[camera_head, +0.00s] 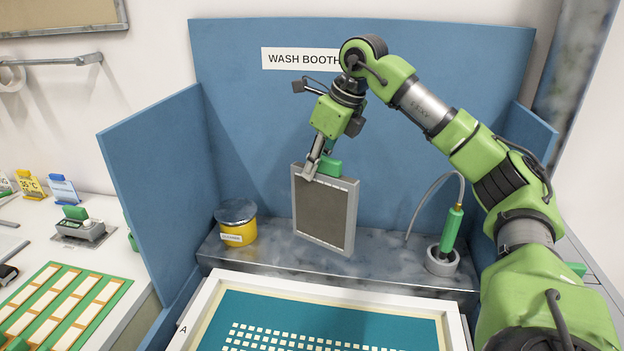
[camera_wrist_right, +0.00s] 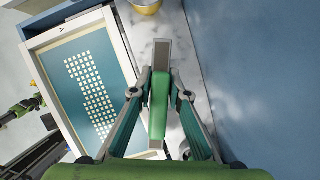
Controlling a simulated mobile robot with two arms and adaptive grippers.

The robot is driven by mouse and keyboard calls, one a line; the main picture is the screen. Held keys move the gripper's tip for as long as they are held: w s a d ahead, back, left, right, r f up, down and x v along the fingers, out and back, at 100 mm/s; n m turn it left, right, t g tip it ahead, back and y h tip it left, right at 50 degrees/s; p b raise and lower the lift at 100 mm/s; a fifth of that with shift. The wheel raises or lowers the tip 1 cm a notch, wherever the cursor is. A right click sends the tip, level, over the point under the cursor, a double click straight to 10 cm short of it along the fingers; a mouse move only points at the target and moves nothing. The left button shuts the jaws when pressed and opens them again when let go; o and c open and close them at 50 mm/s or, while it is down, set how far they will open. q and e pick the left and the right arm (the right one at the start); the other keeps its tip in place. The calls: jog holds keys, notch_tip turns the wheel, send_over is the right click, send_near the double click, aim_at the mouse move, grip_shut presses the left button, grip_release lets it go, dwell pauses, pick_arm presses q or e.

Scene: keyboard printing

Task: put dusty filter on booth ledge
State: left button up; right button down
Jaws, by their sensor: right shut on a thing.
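The dusty filter (camera_head: 323,212) is a grey-brown panel in a light metal frame with a green grip on its top edge. My right gripper (camera_head: 314,172) is shut on it at the top. The wrist view shows the green grip (camera_wrist_right: 159,105) between the fingers and the filter's narrow top edge (camera_wrist_right: 161,58). The filter hangs nearly upright over the grey booth ledge (camera_head: 385,262). I cannot tell whether its lower edge touches the ledge.
A yellow jar (camera_head: 238,228) stands on the ledge left of the filter. A green spray tool (camera_head: 451,230) with a hose sits in a round holder (camera_head: 443,262) at right. A white-framed screen (camera_head: 330,284) lies in front. Blue walls (camera_head: 250,120) enclose the booth.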

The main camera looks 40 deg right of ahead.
aim_at(312, 181)
jog(key=shift+w+d+f, duration=0.2)
jog(key=shift+w+f, duration=0.3)
jog(key=shift+f, duration=0.1)
jog(key=shift+w+d+f+p, duration=0.1)
jog(key=shift+f+p, duration=0.1)
jog(key=shift+f, duration=0.45)
jog(key=shift+w+f+p, duration=0.15)
jog(key=shift+f+p, duration=0.05)
jog(key=shift+f, duration=0.5)
jog(key=shift+w+d+f+p, duration=0.1)
jog(key=shift+f+p, duration=0.1)
jog(key=shift+f, duration=0.45)
jog(key=shift+f, duration=0.1)
jog(key=c, duration=1.9)
grip_release()
jog(key=shift+r, duration=0.25)
jog(key=v, duration=1.1)
jog(key=shift+s+r+b, duration=0.2)
jog(key=shift+r+b, duration=0.1)
jog(key=shift+b, duration=0.1)
